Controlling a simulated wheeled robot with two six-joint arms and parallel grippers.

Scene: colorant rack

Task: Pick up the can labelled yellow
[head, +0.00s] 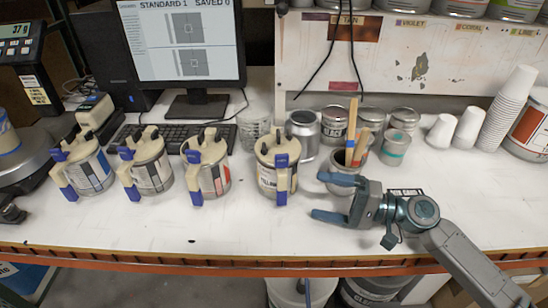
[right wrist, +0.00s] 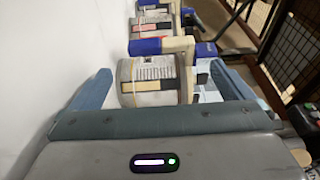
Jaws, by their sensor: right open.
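The can labelled yellow (head: 267,181) stands upright on the white bench, the rightmost of the row of cans with cream lids and blue clips; its label is partly hidden by the handle. My right gripper (head: 328,198) is open and empty, just to the right of this can, with its blue fingers pointing left toward it. In the right wrist view the nearest can (right wrist: 148,82) stands ahead, between the two open fingers (right wrist: 160,88) and beyond their tips, with a cream handle and blue clip. My left gripper is not in view.
Similar cans (head: 206,168) stand in a row to the left. A pot holding wooden sticks (head: 342,185) stands close behind the right gripper. A silver can (head: 303,135), a glass (head: 253,132) and a keyboard (head: 170,138) lie behind.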

